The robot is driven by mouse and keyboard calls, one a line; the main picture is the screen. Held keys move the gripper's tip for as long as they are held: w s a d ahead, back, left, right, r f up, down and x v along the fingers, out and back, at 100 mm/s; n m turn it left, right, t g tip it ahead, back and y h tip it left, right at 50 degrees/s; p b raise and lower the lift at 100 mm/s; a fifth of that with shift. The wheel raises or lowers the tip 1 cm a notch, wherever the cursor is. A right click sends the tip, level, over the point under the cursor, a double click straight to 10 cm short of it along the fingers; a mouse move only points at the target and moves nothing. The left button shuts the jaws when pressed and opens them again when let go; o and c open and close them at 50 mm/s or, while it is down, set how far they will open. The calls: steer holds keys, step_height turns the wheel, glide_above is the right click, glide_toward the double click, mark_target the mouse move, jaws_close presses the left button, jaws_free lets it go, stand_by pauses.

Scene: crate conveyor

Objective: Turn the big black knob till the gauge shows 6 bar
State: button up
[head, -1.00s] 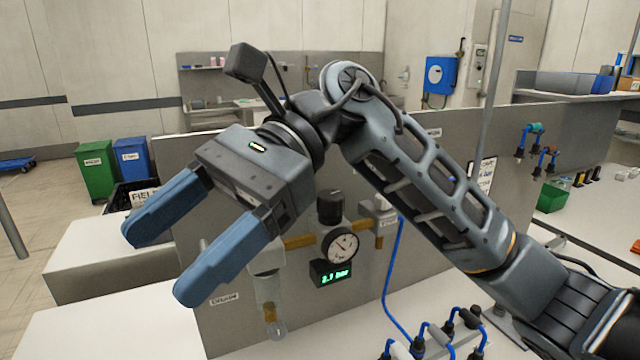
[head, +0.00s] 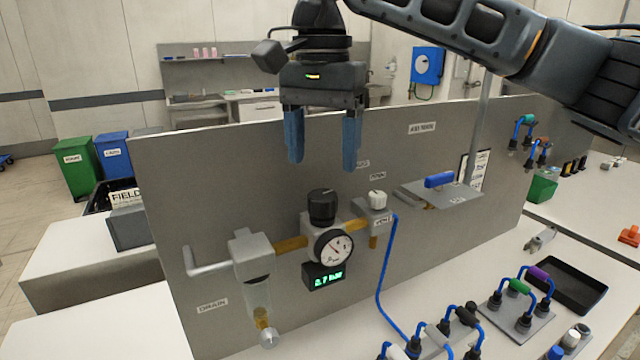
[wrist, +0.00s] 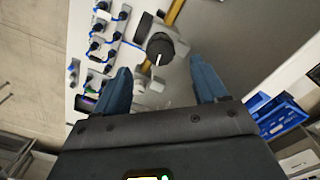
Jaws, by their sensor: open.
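The big black knob (head: 321,207) stands on top of the regulator on the grey panel. Below it is the round white gauge (head: 334,246) and a green digital readout (head: 323,276) that seems to read 2.7 bar. My gripper (head: 322,165) is open and empty, fingers pointing down, above the knob and apart from it. In the wrist view the knob (wrist: 160,46) shows beyond the gap between the blue fingers (wrist: 160,85), with a white mark on it. The gauge face is hidden there.
A small white knob (head: 377,199) sits right of the black knob, with a blue hose (head: 384,270) running down from its block. A filter bowl (head: 258,297) and bent pipe (head: 205,268) are at left. A shelf with a blue handle (head: 439,180) juts out at right.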

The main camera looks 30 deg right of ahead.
mark_target(322, 195)
steer(key=shift+f+p, duration=0.65)
steer(key=shift+f, duration=2.4)
steer(key=c, duration=1.1)
